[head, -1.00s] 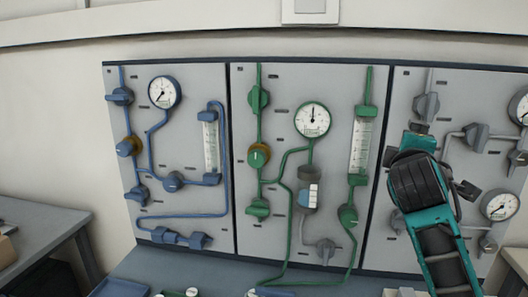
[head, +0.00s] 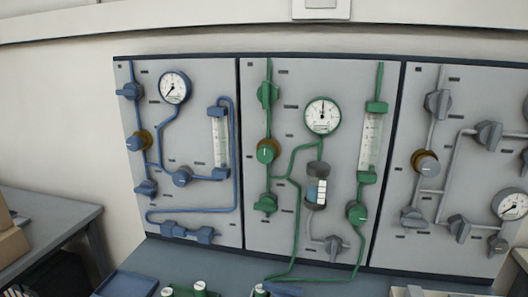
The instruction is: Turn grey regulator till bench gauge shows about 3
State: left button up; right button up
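The grey regulator (head: 426,163), a grey knob with a brass-coloured collar, is on the right panel, below a grey valve (head: 437,103). It is fully visible and nothing touches it. A round white gauge (head: 511,205) sits lower right on the same panel; its needle is too small to read surely. Neither of my grippers is in view.
The blue panel (head: 207,88) and green panel (head: 290,225) stand to the left with their own gauges, valves and tubes. More grey valves (head: 488,135) surround the regulator. A blue tray (head: 126,285) and several small green and white fittings (head: 200,288) are on the bench below.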

aim_at(430, 167)
jog(key=z, duration=1.25)
